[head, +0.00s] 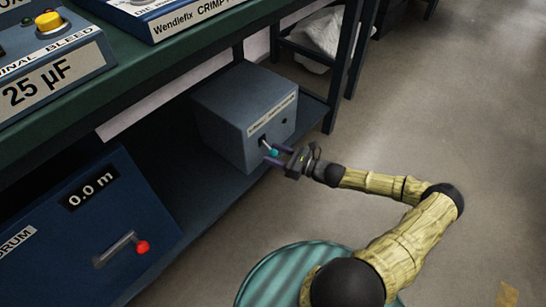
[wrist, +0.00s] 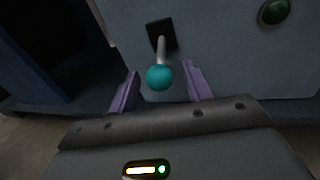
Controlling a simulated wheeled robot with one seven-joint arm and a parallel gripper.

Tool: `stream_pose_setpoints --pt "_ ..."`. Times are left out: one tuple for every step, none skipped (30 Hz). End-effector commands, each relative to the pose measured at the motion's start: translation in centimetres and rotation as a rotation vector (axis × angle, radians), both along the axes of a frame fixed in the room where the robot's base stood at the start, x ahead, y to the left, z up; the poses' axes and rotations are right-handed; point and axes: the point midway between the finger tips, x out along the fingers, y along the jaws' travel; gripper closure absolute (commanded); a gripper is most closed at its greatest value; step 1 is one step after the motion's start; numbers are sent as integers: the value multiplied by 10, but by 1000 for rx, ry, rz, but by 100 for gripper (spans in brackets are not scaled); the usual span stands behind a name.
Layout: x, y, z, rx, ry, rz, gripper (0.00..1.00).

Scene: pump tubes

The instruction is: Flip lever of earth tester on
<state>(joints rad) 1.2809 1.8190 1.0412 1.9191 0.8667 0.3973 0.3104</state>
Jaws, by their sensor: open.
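The earth tester seems to be the grey-blue box (head: 232,122) on the low shelf; the small print on its label cannot be read. Its front also shows in the wrist view (wrist: 220,50). A lever with a teal ball knob (wrist: 159,77) sticks out from a black square plate on that front; the knob also shows in the head view (head: 273,153). My gripper (wrist: 158,90) is open, with one purple finger on each side of the knob. The fingers appear apart from it. In the head view my gripper (head: 275,154) is right in front of the box.
A dark green indicator (wrist: 274,11) is on the box front, right of the lever. A blue drum unit (head: 75,230) with a red-knobbed handle stands at lower left. The green bench (head: 135,62) overhangs the shelf.

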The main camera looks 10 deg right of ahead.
Motion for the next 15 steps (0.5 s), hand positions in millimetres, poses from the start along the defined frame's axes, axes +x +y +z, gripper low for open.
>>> stream_pose_setpoints --pt "3 5 -2 2 -1 2 51" --pt "4 6 -2 2 -1 2 51" --pt "6 8 -1 0 -1 1 51" --pt "6 8 -1 -1 -1 1 51" --pt "7 9 0 -1 -1 1 51" --pt "7 9 0 -1 -1 0 51" --pt "7 9 0 -1 -1 0 51" --pt "7 9 1 0 0 0 51" --pt "7 9 1 0 0 0 51" --pt "7 9 1 0 0 0 51" --pt "7 9 1 0 0 0 51" --pt "7 9 1 0 0 0 51" --pt "7 9 1 0 0 0 57" --pt "7 9 1 0 0 0 62" --pt "7 9 1 0 0 0 70"
